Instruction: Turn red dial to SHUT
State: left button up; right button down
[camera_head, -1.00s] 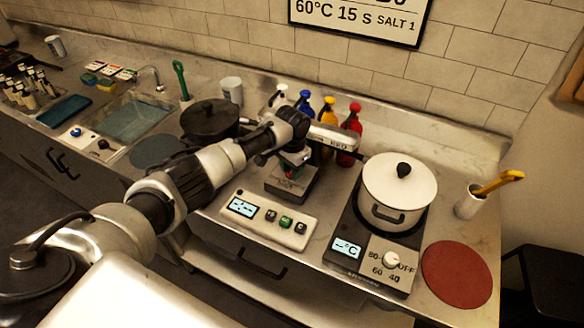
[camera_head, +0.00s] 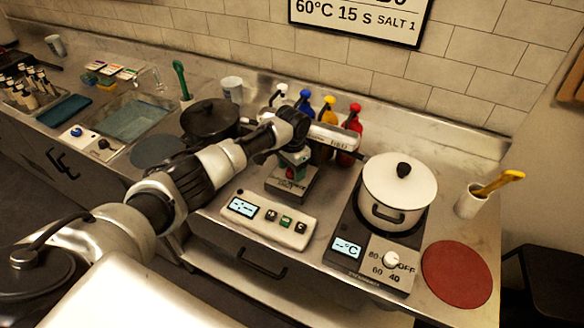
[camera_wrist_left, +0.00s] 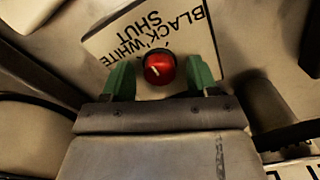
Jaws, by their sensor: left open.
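The red dial (camera_wrist_left: 158,68) sits on a pale plate (camera_wrist_left: 110,42) lettered BLACK, WHITE and SHUT, which reads upside down in the left wrist view. A short white mark on the dial points down and slightly left there; I cannot tell which label it matches. My left gripper (camera_wrist_left: 160,78) is open, its green fingers on either side of the dial with visible gaps. In the head view, the left gripper (camera_head: 294,156) is over the small grey box (camera_head: 288,187), where the red dial (camera_head: 292,172) shows partly below the fingers. My right gripper is not in view.
A white control panel (camera_head: 268,220) lies in front of the box. A white pot (camera_head: 398,190) stands on a hotplate (camera_head: 352,262) to the right. Colored bottles (camera_head: 352,135) stand behind, and a black pot (camera_head: 208,122) stands at left. A red mat (camera_head: 456,274) lies at right.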

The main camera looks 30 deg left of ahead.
pick_arm(q)
jog(key=shift+r, duration=0.1)
notch_tip(320, 180, up, 11)
jog(key=b, duration=0.2)
jog(key=shift+f, duration=0.25)
dwell(0.4)
